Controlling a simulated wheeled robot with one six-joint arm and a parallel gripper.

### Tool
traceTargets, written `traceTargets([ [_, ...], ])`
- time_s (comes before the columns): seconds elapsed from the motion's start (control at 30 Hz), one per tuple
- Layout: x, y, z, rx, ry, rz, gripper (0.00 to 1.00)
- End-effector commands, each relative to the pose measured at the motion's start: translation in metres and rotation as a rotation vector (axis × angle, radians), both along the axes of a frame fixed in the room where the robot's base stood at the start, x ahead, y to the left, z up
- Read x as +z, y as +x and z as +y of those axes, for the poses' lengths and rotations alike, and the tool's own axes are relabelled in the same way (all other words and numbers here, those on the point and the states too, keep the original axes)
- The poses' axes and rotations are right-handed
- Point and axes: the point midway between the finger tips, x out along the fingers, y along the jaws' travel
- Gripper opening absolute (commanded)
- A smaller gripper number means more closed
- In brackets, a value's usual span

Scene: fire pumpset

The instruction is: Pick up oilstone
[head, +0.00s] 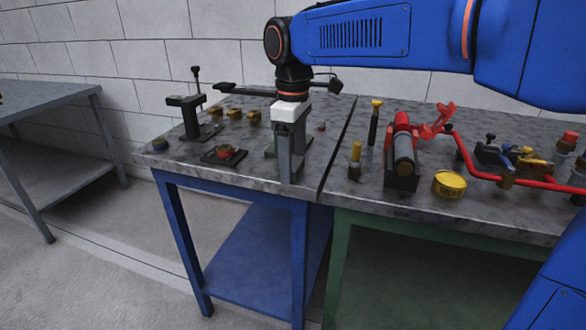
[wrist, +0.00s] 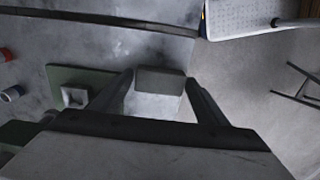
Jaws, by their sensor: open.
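A grey rectangular block, which looks like the oilstone (wrist: 161,80), lies near the table edge in the wrist view. It has a darker end face and a paler side. My gripper (wrist: 159,77) is open, with one finger on each side of the block. I cannot tell whether the fingers touch it. In the head view my gripper (head: 288,178) points down at the front right part of the blue-legged table (head: 235,178). The block is hidden behind the gripper there.
A green plate with a pale square part (wrist: 75,94) lies left of the gripper. A black stand (head: 190,118) is on the table.

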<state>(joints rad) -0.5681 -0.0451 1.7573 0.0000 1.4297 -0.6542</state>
Motion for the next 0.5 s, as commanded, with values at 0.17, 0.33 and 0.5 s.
traceTargets([
  [0.17, -0.0008, 0.0, 0.0001, 0.0, 0.0, 0.0, 0.68],
  [0.33, -0.0007, 0.0, 0.0001, 0.0, 0.0, 0.0, 0.39],
  [0.5, -0.0004, 0.0001, 0.0001, 0.0, 0.001, -0.001, 0.27],
])
